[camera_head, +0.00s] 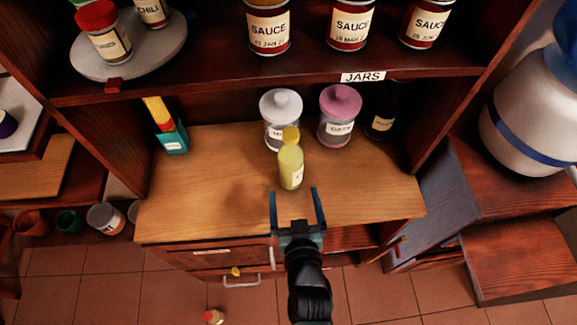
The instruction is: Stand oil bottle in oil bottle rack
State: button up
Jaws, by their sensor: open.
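A small yellow-green bottle (290,168) with a yellow cap and a pale label stands upright on the wooden counter, in front of the jars. I take it to be the oil bottle. My gripper (294,192) is open and empty at the counter's front edge. Its two fingers point toward the bottle, one to each side of its base in the picture; contact cannot be told. I cannot make out an oil bottle rack for certain. A teal holder (173,141) with a yellow and red upright piece stands at the counter's back left.
A white-lidded jar (281,120), a pink-lidded jar (339,122) and a dark bottle (382,108) stand behind the yellow-green bottle. A shelf (225,80) with sauce cans overhangs them. The counter's left part (200,205) is clear. Wooden side walls bound the counter.

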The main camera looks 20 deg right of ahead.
aim_at(291, 174)
jog(key=x, duration=0.5)
jog(key=shift+w, duration=0.2)
jog(key=shift+w+d, duration=0.25)
jog(key=shift+w, duration=0.3)
jog(key=x, duration=0.4)
jog(key=shift+r+b, duration=0.1)
jog(key=shift+b, duration=0.25)
grip_shut()
jog(key=shift+w+d+r, duration=0.1)
jog(key=shift+r, duration=0.15)
